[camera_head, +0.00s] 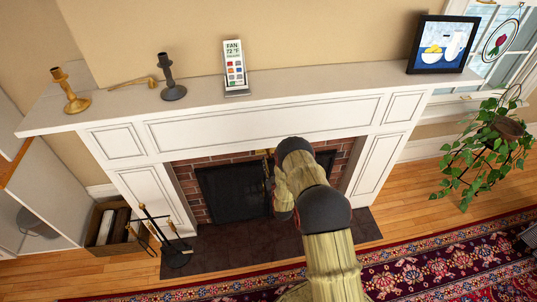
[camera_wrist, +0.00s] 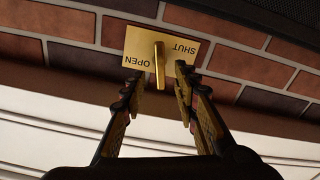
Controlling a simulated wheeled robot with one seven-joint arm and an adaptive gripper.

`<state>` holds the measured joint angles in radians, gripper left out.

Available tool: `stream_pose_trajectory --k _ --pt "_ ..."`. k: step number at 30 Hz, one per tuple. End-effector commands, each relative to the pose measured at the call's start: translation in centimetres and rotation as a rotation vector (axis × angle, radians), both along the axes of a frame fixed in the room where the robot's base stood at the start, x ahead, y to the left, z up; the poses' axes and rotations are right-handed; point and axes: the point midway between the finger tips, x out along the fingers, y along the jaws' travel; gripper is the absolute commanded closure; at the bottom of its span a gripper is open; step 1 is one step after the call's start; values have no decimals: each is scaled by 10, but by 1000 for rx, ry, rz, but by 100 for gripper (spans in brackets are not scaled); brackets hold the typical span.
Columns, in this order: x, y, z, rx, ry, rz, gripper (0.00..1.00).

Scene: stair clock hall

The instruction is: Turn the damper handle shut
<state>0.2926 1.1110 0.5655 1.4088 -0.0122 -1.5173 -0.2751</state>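The damper handle (camera_wrist: 159,66) is a brass bar on a brass plate (camera_wrist: 140,42) set in the brick of the fireplace. In the wrist view the plate reads upside down, with OPEN on the left and SHUT on the right. The bar stands upright between the two words, beside the end of OPEN. My gripper (camera_wrist: 159,80) is open, with one fingertip on each side of the bar and a visible gap on both sides. In the head view my arm hides the gripper and the handle.
A dark mesh screen (camera_head: 232,190) is in the firebox. Fire tools (camera_head: 172,250) stand at the left; a plant (camera_head: 490,150) hangs at the right.

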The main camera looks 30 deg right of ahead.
Motion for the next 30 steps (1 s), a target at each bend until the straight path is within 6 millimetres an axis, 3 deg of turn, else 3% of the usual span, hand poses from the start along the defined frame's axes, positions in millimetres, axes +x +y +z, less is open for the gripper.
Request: stream_pose_trajectory --k 6,12,23,30 --pt "34 -9 -1 0 -1 0 70" --pt "53 -15 -2 1 2 0 70" --pt "58 -16 0 2 3 0 70" --pt "58 -16 0 2 3 0 83"
